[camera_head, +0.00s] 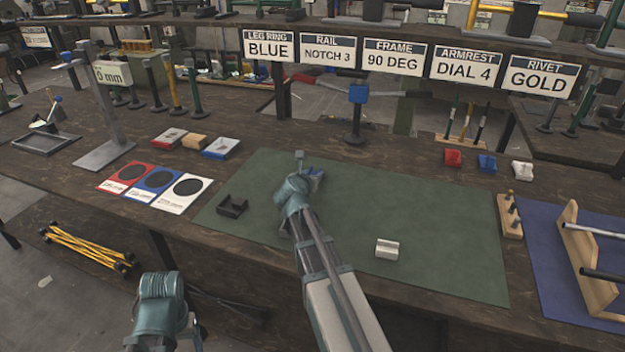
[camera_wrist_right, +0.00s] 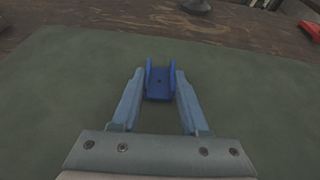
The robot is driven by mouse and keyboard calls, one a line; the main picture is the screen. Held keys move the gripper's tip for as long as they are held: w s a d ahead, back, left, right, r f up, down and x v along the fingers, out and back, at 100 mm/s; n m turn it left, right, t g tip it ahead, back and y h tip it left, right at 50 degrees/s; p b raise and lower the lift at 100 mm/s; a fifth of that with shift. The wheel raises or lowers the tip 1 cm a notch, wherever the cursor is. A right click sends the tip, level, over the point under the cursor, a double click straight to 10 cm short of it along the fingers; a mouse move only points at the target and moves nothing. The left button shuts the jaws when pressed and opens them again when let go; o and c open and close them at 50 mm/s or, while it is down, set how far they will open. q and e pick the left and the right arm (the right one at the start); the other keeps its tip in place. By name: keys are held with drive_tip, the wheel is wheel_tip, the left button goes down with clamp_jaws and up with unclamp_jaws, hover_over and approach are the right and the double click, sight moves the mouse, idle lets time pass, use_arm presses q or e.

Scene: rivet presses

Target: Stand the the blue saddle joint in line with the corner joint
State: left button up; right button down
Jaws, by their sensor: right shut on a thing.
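The blue saddle joint (camera_wrist_right: 159,84) is a U-shaped blue piece with two upright walls and a small hole in its floor. My right gripper (camera_wrist_right: 159,92) is shut on it, one finger against each side. In the head view the blue joint (camera_head: 316,175) shows at the tip of my right arm, over the back part of the green mat (camera_head: 440,220); my wrist partly hides it. A black bracket-like piece (camera_head: 232,207) lies on the mat's left part. A pale, notched block (camera_head: 387,249) sits at the front right of the mat. I cannot tell which is the corner joint.
Red, blue and white cards (camera_head: 158,180) with dark circles lie left of the mat. A blue-topped stand (camera_head: 355,110) stands behind it. Small red (camera_head: 453,158), blue (camera_head: 487,164) and white (camera_head: 521,170) pieces line the back right. The mat's middle right is clear.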

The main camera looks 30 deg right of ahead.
drive_tip(key=shift+f, duration=0.1)
drive_tip(key=shift+c, duration=2.1)
unclamp_jaws()
drive_tip(key=shift+r, duration=0.3)
drive_tip(key=p+v, duration=0.4)
drive_tip(key=v, duration=0.8)
drive_tip(key=shift+f+p, duration=0.15)
drive_tip(key=shift+p, duration=0.15)
